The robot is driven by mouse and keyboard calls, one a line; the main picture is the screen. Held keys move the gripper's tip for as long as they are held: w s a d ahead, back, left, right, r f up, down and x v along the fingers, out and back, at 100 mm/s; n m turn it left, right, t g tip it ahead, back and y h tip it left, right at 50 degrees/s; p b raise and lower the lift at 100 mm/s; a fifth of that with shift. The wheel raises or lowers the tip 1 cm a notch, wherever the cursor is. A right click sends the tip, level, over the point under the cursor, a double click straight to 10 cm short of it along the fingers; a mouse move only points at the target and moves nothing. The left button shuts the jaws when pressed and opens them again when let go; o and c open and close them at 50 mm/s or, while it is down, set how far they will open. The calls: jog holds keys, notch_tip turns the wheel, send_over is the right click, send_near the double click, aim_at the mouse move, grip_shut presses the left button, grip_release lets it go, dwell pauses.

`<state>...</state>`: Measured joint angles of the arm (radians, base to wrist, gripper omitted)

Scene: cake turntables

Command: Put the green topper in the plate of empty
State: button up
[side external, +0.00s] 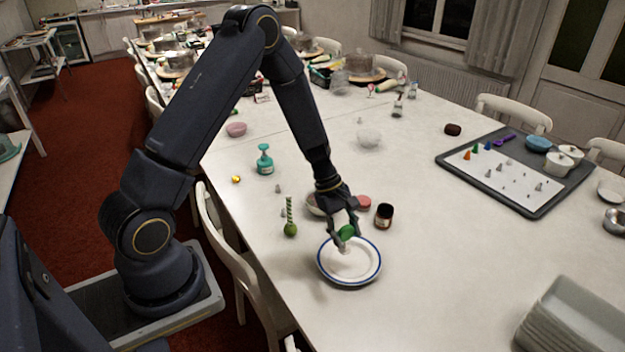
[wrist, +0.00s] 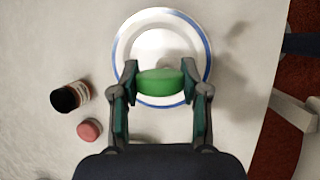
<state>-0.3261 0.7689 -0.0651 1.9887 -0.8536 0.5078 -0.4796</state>
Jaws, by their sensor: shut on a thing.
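My gripper (side external: 345,232) is shut on the green topper, a small rounded green piece (side external: 347,232). In the wrist view the topper (wrist: 161,86) sits between the two fingertips (wrist: 162,84). The white plate with a blue rim (side external: 350,281) lies on the table below the gripper. In the wrist view the plate (wrist: 162,15) shows behind the topper, which overlaps the plate's near part. The topper appears held above the plate; the exact gap is hard to tell. Something pale shows just under the topper in the side view. No other object is seen on the plate.
A dark jar (side external: 383,216) and a pink round piece (side external: 363,202) stand close behind the plate. A green ball with a striped stem (side external: 290,222) is at left. A grey tray (side external: 530,206) with small pieces lies at right.

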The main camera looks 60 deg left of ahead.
jog(key=shift+w+f, duration=1)
jog(key=shift+f, duration=0.25)
jog(key=shift+w+f, duration=0.1)
jog(key=shift+f, duration=1.45)
jog(key=shift+f, duration=0.1)
jog(key=o, duration=0.8)
